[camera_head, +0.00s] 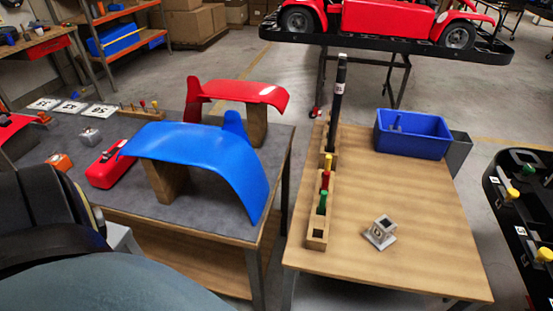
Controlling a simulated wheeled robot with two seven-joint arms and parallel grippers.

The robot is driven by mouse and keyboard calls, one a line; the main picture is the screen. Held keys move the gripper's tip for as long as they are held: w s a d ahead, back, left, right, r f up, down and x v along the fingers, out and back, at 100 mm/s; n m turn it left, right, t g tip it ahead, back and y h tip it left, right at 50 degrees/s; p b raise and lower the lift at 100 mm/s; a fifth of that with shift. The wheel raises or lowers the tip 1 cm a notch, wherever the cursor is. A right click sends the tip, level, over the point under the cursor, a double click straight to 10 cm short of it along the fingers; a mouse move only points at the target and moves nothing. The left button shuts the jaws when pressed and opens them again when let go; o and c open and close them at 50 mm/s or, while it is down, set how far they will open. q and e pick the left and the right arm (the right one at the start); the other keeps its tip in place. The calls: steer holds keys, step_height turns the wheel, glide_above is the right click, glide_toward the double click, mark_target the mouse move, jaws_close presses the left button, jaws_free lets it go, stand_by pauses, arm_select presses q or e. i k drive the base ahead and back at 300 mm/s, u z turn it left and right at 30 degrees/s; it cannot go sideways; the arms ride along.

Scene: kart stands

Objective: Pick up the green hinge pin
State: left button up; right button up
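The green hinge pin (322,201) stands upright in a narrow wooden rack (317,238) along the left side of the right-hand wooden table. A red pin (325,180) and a yellow pin (328,162) stand behind it in the same rack. The front slot of the rack looks empty. Neither of my grippers is in view. Parts of my own body fill the lower left corner.
A tall black post (338,100) rises behind the pins. A grey metal bracket (381,232) lies to their right, and a blue bin (413,134) stands at the back. A blue fender (205,155) reaches near the left table's right edge.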

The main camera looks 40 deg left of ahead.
mark_target(323, 197)
steer(key=u, duration=0.85)
steer(key=i, duration=0.25)
steer(key=u, duration=0.1)
